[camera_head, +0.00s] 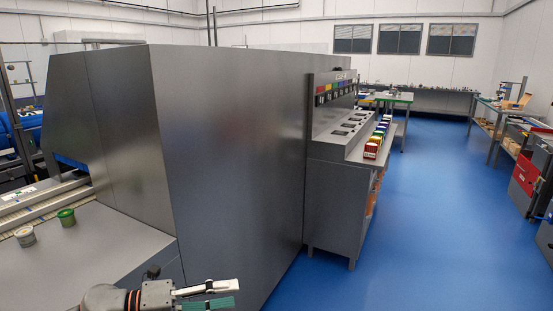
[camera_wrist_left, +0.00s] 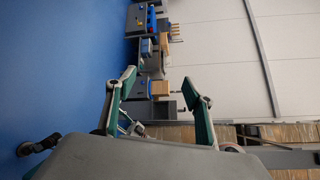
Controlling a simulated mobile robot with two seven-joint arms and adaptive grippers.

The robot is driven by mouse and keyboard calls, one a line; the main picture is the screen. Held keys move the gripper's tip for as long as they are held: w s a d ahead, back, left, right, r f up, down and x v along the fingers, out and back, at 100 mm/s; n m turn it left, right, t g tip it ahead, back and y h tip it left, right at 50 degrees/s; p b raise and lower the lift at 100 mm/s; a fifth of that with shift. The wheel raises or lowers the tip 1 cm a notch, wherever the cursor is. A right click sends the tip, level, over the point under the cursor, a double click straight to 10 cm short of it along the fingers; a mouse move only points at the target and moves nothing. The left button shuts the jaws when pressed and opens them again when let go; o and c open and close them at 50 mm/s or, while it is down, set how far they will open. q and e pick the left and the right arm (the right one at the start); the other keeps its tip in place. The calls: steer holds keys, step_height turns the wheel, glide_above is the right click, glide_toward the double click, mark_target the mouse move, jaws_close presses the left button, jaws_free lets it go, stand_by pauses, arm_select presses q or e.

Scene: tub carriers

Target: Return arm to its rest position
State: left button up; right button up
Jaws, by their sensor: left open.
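My left gripper (camera_head: 233,294) shows at the bottom edge of the head view, in front of a large grey metal machine housing (camera_head: 225,160). Its two fingers are apart and nothing is between them. In the left wrist view the open gripper (camera_wrist_left: 159,80) has its green-padded fingers spread, with only distant furniture and floor behind. My right gripper is not in view.
A grey workstation (camera_head: 335,190) with coloured bins stands beyond the housing. The blue floor (camera_head: 425,220) at right is clear.

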arm_select(q)
steer(key=s+a+f+n+t+y, duration=0.2)
steer(key=s+a+f+n+y, duration=0.2)
steer(key=s+f+n, duration=0.5)
steer(key=s+a+f+n+t+y, duration=0.3)
steer(key=s+f+n+y, duration=0.6)
steer(key=f+n, duration=1.1)
steer(key=s+a+n, duration=0.1)
steer(key=n, duration=0.1)
steer(key=shift+s+n+t, duration=0.2)
steer(key=shift+n+t, duration=0.1)
steer(key=shift+n, duration=0.1)
